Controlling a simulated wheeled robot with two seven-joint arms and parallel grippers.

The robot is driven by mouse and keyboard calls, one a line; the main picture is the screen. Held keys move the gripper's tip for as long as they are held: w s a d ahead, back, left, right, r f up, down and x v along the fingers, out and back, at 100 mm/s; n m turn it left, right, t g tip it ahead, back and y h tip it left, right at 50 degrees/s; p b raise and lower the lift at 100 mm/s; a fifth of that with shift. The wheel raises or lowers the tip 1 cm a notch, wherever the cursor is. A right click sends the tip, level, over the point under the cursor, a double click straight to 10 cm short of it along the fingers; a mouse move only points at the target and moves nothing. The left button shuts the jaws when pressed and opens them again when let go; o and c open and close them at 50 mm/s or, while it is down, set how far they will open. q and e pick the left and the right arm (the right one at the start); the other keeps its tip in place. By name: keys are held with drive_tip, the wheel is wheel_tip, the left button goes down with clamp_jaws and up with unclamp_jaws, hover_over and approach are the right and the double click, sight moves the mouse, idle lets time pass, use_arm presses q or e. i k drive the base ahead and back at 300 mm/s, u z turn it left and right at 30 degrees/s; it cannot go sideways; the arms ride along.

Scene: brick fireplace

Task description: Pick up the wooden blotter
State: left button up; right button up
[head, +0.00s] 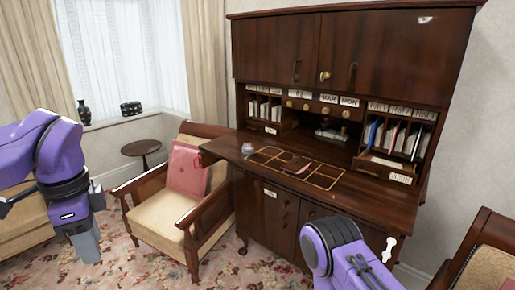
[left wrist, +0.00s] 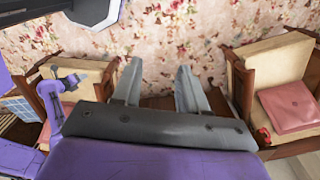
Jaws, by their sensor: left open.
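A small reddish-brown item (head: 303,168) lies on the writing surface of the dark wooden desk (head: 375,205), at the gold-lined panel. It may be the wooden blotter, but it is too small to be sure. My left gripper (head: 90,258) hangs low over the carpet at the left, well away from the desk. In the left wrist view, its two grey fingers (left wrist: 160,82) are apart with nothing held between them. My right arm shows at the lower right of the head view; its gripper cannot be made out.
An armchair (head: 160,215) with a pink cushion (head: 187,168) stands between my left gripper and the desk. A small patterned pot (head: 248,148) sits at the desk's left end. Another chair (head: 490,262) is at the lower right. A round side table (head: 141,148) stands near the window.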

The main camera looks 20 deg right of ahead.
sight(298, 164)
drive_tip(key=i, duration=1.3)
drive_tip(key=z, duration=1.9)
drive_tip(key=i, duration=0.5)
drive_tip(key=z, duration=0.05)
